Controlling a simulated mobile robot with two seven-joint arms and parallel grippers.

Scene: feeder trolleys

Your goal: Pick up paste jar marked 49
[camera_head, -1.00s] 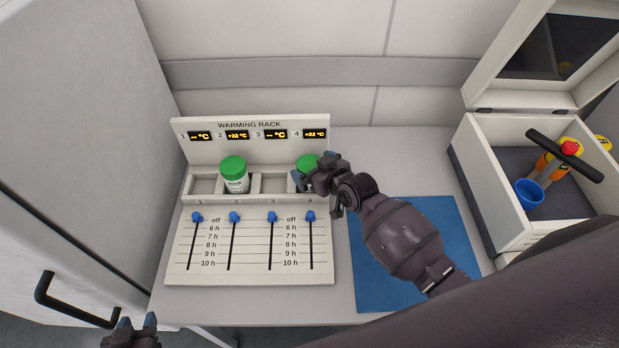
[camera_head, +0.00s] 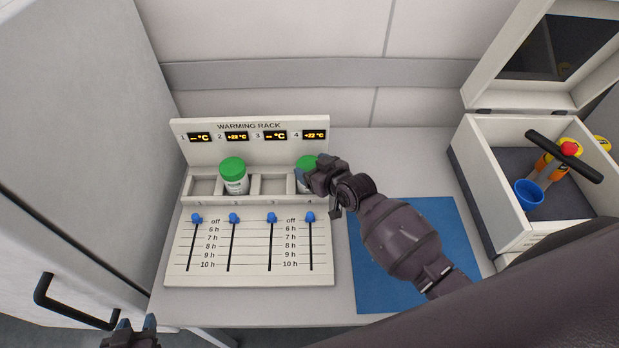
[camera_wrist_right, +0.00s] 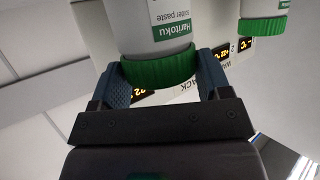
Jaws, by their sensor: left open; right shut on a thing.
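A white paste jar with a green lid (camera_head: 306,162) stands in slot 4 of the warming rack (camera_head: 250,240), partly hidden by my right gripper (camera_head: 309,180). In the right wrist view this jar (camera_wrist_right: 150,25) sits between the two fingers of the right gripper (camera_wrist_right: 160,80), which is shut on its green lid. Its label reads "Haritoku solder paste"; no number 49 is readable. A second green-lidded jar (camera_head: 234,176) stands in slot 2 and also shows in the right wrist view (camera_wrist_right: 263,12). My left gripper (camera_head: 131,330) is open and empty at the bottom left edge.
Slots 1 and 3 of the rack are empty. A blue mat (camera_head: 400,285) lies right of the rack. An open white box (camera_head: 478,170) at the right holds a blue cup (camera_head: 528,194) and other items. A cabinet door handle (camera_head: 70,302) is at the left.

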